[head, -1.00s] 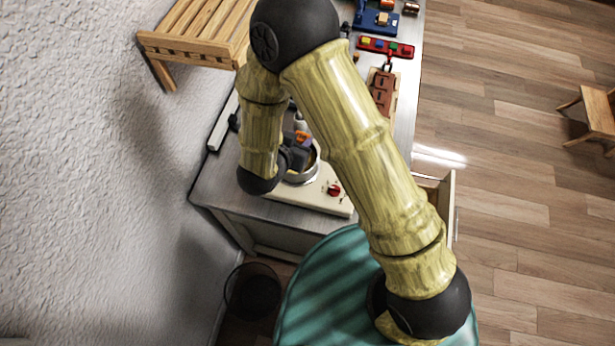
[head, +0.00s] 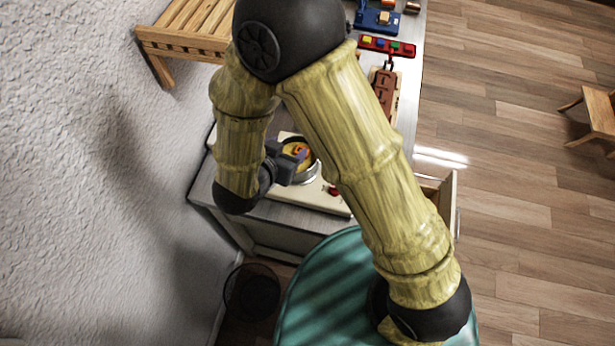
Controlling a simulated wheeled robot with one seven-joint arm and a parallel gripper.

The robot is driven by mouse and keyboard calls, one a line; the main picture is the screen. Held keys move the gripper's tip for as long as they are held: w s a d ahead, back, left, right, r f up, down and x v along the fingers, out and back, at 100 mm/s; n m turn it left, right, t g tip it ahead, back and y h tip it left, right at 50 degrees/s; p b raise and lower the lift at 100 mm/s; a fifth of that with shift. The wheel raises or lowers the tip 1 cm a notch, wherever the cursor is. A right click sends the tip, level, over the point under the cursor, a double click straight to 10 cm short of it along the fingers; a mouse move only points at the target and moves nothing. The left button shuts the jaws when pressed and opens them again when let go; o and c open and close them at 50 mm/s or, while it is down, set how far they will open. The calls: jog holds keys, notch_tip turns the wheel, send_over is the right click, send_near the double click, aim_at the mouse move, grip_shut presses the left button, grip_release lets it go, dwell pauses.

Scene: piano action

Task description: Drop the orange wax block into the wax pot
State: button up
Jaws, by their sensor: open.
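The wax pot (head: 314,171) is a round metal-rimmed vessel on a pale base, with yellow-orange wax showing inside. The orange wax block (head: 298,150) shows within the pot's outline, right at my fingertips. My gripper (head: 294,157) is dark grey and open, and reaches over the pot's left side from the left. I cannot tell whether the block still touches a finger or how deep it sits. The pot's left rim is hidden behind my gripper.
A red knob (head: 334,191) sits on the pot's base. A red tray with coloured blocks (head: 387,46), a brown mould (head: 384,90) and a blue fixture (head: 378,20) stand farther back. A wooden rack (head: 185,42) is at upper left. An open drawer (head: 440,195) juts out right.

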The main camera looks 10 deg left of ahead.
jog(key=b+v, duration=0.1)
jog(key=v, duration=0.9)
jog(key=shift+s, duration=0.25)
jog(key=shift+r, duration=0.15)
jog(key=w+d+r+n+g+y, duration=0.1)
jog(key=w+d+y, duration=0.2)
jog(key=w, duration=0.5)
jog(key=w+d+r+n+g+y, duration=0.1)
jog(key=w+d+y, duration=0.15)
jog(key=w, duration=0.55)
jog(key=s+d+g+h, duration=0.1)
jog(key=s+d+g, duration=0.2)
jog(key=d, duration=0.9)
jog(key=s+d+f+n+g+h, duration=0.1)
jog(key=s+d+g, duration=0.2)
jog(key=d, duration=0.9)
jog(key=shift+s+h, duration=0.35)
jog(key=shift+s, duration=0.1)
jog(key=shift+d, duration=0.1)
